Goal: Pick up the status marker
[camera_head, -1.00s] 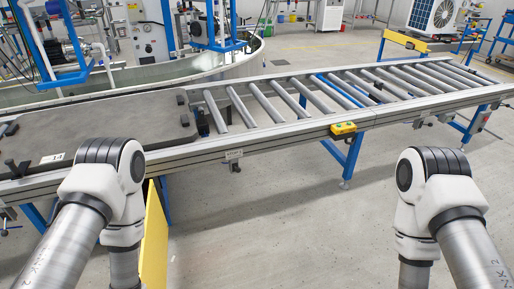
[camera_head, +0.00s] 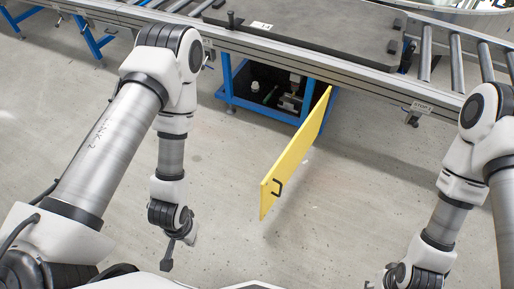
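I cannot identify the status marker with certainty. A small white tag with dark print (camera_head: 262,25) lies on the dark plate of the conveyor, near its front edge. My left gripper (camera_head: 168,258) hangs over the floor at lower left, well short of the conveyor. It is small and seen from above, so its finger opening is unclear. My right arm reaches down at the lower right, and its end is cut by the bottom edge; the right gripper's fingers cannot be made out.
A yellow door (camera_head: 295,160) with a black handle stands open from a blue-framed cabinet (camera_head: 262,98) under the conveyor, jutting toward me. Dark fittings show inside. The conveyor rail (camera_head: 350,75) runs across the top, with rollers (camera_head: 456,62) at right. The grey floor between my arms is otherwise clear.

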